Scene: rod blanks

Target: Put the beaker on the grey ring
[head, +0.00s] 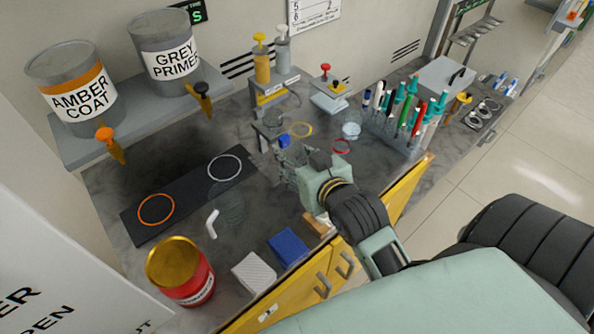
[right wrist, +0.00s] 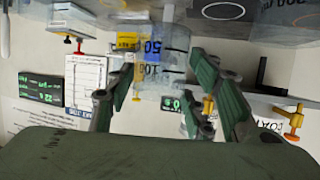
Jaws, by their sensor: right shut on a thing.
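The clear glass beaker (head: 284,152), with a blue mark, is in my right gripper (head: 300,166) above the bench, right of the black mat. Nothing stands on the ring. My left gripper is not in view.
An orange ring (head: 140,213) is on the near end of the mat. A red tin (head: 188,284) is at the front left.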

